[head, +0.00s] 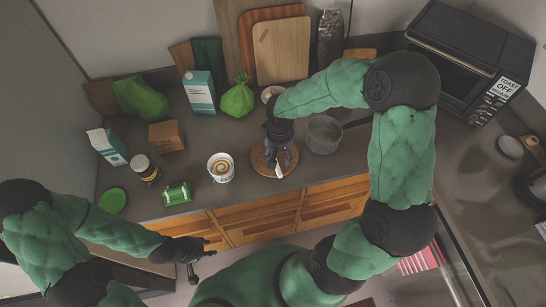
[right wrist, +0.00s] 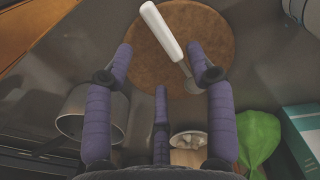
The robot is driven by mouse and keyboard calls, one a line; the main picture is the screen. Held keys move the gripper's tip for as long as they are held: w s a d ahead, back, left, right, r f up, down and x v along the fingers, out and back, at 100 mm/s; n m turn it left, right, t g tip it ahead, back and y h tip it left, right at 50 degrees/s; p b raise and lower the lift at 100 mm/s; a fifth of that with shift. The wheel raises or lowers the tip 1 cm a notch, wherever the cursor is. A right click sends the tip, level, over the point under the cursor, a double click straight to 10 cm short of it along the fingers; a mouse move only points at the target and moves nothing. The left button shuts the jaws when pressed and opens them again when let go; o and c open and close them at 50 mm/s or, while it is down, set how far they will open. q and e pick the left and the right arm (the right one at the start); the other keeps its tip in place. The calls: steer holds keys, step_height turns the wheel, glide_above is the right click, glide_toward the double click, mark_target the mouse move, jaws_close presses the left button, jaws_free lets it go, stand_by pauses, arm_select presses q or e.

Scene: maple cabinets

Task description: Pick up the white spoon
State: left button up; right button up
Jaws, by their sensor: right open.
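The white spoon lies on a round brown wooden board (head: 257,163); its white handle (right wrist: 161,31) is clear in the right wrist view, and its thinner greyish end is partly beside a finger. In the head view only a small white part (head: 279,173) shows below my gripper. My right gripper (head: 281,157) is above the board, fingers pointing down. In the right wrist view its purple fingers (right wrist: 161,58) are apart, with the spoon beyond and between the outer two, not grasped. My left gripper (head: 205,258) is away from the counter, low in the view, its fingers spread and empty.
A grey pot (head: 324,134) stands right of the board and a white cup (head: 221,168) left of it. A small light bowl (head: 270,94) and a green bag (head: 237,98) are behind. A toaster oven (head: 465,55) is at right.

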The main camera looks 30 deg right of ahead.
mark_target(278, 165)
steer(key=shift+w+f+b, duration=0.1)
steer(key=shift+f+b, duration=0.3)
steer(key=shift+f, duration=2.7)
jaws_close()
